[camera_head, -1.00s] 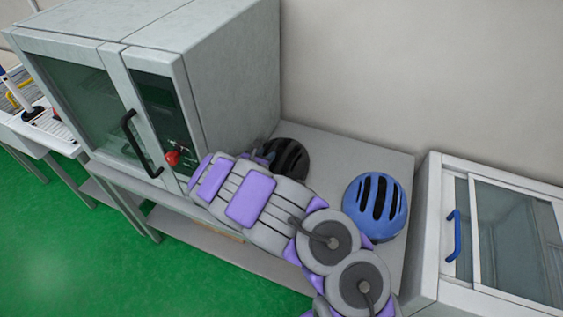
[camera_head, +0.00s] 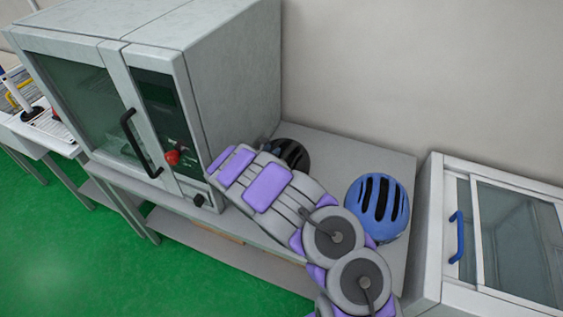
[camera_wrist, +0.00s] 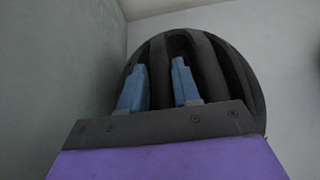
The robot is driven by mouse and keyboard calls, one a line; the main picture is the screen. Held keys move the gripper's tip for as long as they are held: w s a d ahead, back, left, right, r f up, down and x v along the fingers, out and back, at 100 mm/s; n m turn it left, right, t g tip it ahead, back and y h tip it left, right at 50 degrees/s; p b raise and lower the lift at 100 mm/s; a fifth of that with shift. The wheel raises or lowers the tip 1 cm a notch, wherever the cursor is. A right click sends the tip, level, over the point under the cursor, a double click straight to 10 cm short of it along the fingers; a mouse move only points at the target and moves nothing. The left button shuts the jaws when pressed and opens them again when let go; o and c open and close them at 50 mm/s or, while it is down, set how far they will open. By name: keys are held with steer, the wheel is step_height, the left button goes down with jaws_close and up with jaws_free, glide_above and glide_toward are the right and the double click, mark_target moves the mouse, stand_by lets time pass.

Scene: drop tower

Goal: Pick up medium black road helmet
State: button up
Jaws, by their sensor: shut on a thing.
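The black helmet (camera_head: 294,153) is on the grey table, close to the side of the large grey cabinet. My arm hides much of it in the head view. In the wrist view the black helmet (camera_wrist: 208,62) fills the space ahead of my gripper (camera_wrist: 160,80). The two blue fingers reach in among its vents and are shut on a dark rib between them. My gripper is hidden behind my arm in the head view. I cannot tell whether the helmet touches the table.
A blue helmet (camera_head: 377,206) sits on the table (camera_head: 350,150), to the right of my arm. The grey cabinet (camera_head: 235,75) with a glass door stands close at left. A white case (camera_head: 432,220) with a blue handle is at right. A wall is behind.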

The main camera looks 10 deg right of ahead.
jaws_close()
steer(key=shift+s+d+r+p, duration=0.1)
steer(key=shift+r+p, duration=0.2)
steer(key=shift+r, duration=0.5)
step_height(320, 180, up, 10)
steer(key=p, duration=0.2)
steer(key=s+d+b, duration=0.2)
steer(key=s+d, duration=0.3)
steer(key=d, duration=0.3)
steer(key=s+d+b, duration=0.2)
steer(key=s+d, duration=0.3)
steer(key=d, duration=0.3)
steer(key=shift+s+d, duration=0.15)
steer(key=shift+s, duration=0.25)
stand_by(0.3)
